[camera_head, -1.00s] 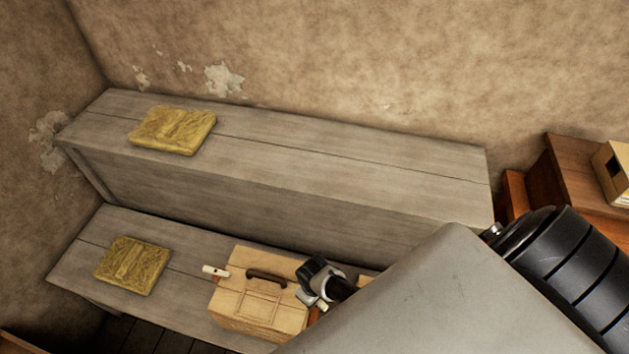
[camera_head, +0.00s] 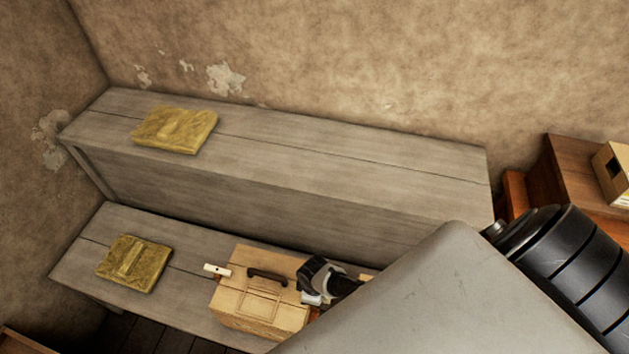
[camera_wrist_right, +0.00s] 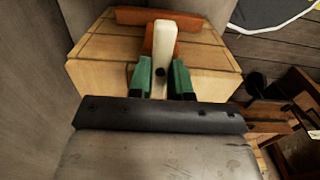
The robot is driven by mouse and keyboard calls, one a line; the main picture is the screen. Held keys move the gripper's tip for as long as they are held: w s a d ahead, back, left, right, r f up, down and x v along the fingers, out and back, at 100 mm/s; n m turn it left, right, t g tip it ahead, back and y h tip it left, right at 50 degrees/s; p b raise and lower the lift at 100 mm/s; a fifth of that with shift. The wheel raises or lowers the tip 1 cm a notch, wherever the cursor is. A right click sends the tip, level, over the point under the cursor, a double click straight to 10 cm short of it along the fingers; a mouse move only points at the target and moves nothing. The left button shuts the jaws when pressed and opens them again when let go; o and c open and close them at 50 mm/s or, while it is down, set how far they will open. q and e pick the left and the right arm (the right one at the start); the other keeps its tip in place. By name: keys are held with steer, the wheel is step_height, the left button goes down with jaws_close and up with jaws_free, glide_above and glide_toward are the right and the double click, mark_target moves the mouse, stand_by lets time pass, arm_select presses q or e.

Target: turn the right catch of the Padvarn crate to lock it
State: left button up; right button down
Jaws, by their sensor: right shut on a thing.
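The Padvarn crate (camera_head: 258,318) is a pale wooden box with a dark handle (camera_head: 267,276) on its lid; it stands on the lower grey bench. Its left catch (camera_head: 217,270) is a white lever sticking out from the left side. My right gripper (camera_head: 318,280) is at the crate's right side. In the right wrist view the green-padded fingers (camera_wrist_right: 161,80) are shut on the white right catch (camera_wrist_right: 164,42), one finger on each side. The catch lies lengthwise between them over an orange part of the crate (camera_wrist_right: 93,62). My left gripper is out of view.
Yellow folded pads lie on the upper bench (camera_head: 174,130) and the lower bench (camera_head: 134,263). The upper bench (camera_head: 330,160) rises just behind the crate. Brown wooden furniture (camera_head: 566,180) with a box (camera_head: 612,170) stands at the right. My right arm hides the lower right.

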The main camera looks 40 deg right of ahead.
steer(key=c, duration=1)
jaws_free()
steer(key=shift+c, duration=0.2)
steer(key=shift+r, duration=0.5)
step_height(320, 180, up, 10)
steer(key=p, duration=0.1)
steer(key=shift+p, duration=0.35)
steer(key=shift+f, duration=0.15)
